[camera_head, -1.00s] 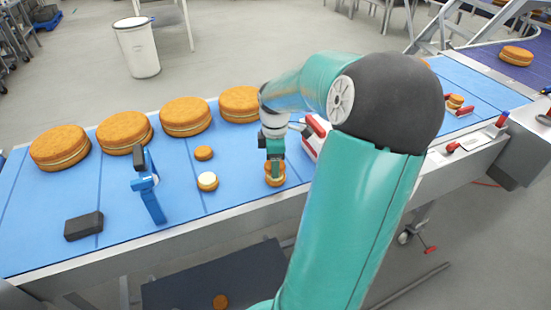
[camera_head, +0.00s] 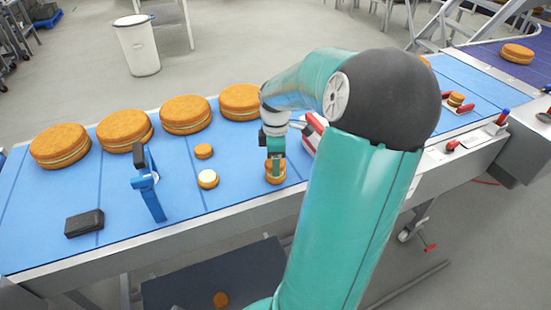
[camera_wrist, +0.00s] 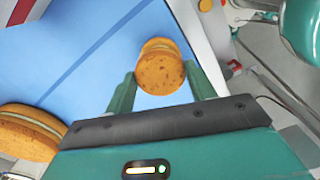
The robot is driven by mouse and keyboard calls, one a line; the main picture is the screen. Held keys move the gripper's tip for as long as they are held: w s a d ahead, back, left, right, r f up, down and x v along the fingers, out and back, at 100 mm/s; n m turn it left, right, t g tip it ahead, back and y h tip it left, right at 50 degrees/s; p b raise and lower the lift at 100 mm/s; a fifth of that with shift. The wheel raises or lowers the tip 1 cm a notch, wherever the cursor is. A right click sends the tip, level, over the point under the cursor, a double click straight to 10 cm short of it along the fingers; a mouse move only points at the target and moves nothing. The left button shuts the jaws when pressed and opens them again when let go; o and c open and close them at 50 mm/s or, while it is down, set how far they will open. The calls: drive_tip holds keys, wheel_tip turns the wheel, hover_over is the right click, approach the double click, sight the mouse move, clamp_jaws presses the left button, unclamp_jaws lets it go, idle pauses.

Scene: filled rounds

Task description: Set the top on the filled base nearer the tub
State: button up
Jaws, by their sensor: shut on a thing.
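My gripper (camera_head: 275,160) points down over the blue belt. It is shut on a small round orange-brown top (camera_wrist: 160,75), which sits between the two fingers in the wrist view. A filled base (camera_head: 275,178) is directly beneath the top, mostly covered by it. I cannot tell whether they touch. Another filled base (camera_head: 208,179) with a pale cream face stands uncovered to the left. A loose small round (camera_head: 203,151) lies behind it. A red-and-white tub-like thing (camera_head: 312,134) is just right of my gripper, partly hidden by my arm.
Several large filled cakes (camera_head: 186,115) line the belt's far edge. A blue stand (camera_head: 148,185) and a dark block (camera_head: 84,223) are at left. A white bin (camera_head: 137,45) stands on the floor. A small stacked round (camera_head: 456,99) sits far right.

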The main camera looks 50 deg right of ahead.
drive_tip(key=shift+f, duration=0.75)
idle(0.6)
drive_tip(key=o, duration=1.2)
drive_tip(key=shift+r, duration=3.55)
drive_tip(key=shift+w, duration=0.1)
